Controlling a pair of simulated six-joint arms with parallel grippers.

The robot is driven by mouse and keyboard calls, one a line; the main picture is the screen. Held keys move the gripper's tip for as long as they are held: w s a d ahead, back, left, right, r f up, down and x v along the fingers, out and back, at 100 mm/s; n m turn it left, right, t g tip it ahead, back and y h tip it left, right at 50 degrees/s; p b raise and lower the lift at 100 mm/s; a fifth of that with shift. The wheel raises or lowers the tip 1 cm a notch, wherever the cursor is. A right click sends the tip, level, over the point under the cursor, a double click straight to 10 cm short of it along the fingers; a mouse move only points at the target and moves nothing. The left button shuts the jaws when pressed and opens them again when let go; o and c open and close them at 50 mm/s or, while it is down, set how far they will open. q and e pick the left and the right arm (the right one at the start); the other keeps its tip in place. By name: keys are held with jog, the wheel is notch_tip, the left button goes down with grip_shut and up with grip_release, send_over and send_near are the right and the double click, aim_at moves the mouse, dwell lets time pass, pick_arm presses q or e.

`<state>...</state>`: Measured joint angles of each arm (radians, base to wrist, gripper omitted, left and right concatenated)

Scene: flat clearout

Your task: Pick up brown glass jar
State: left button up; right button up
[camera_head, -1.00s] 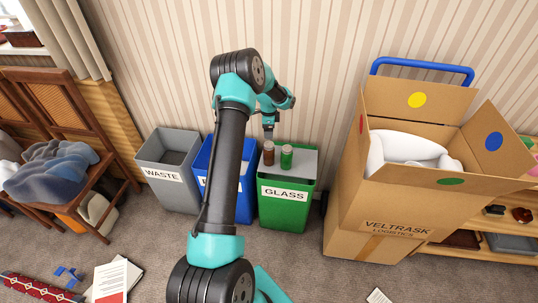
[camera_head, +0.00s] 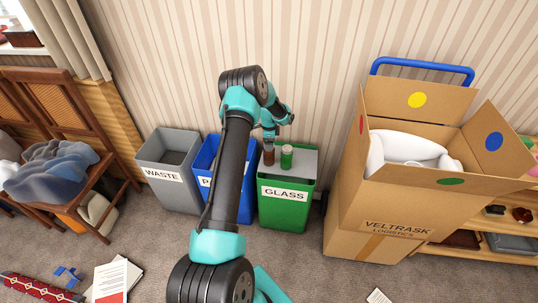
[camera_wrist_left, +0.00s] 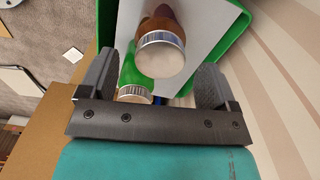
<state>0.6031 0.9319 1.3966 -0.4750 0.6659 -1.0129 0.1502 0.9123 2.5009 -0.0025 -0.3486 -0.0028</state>
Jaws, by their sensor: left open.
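The brown glass jar (camera_head: 269,158) stands upright on the grey lid of the green GLASS bin, and my left gripper (camera_head: 269,141) is right above it, hiding its top. In the left wrist view the brown jar (camera_wrist_left: 158,20) shows its silver cap between and beyond the two open fingers of my left gripper (camera_wrist_left: 153,78). Nothing is held. A green glass jar (camera_head: 287,158) stands just right of the brown one. It also shows in the left wrist view (camera_wrist_left: 131,70), near one finger. My right gripper is not in view.
The GLASS bin (camera_head: 285,213) stands beside a blue bin (camera_head: 204,154) and a grey WASTE bin (camera_head: 173,188), against the striped wall. A large open cardboard box (camera_head: 385,213) stands to the right. A chair with blue cloth (camera_head: 52,170) is at left.

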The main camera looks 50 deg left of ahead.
aim_at(269, 154)
pick_arm(q)
jog(key=shift+f, duration=1.35)
jog(key=shift+c, duration=0.4)
jog(key=c, duration=1.4)
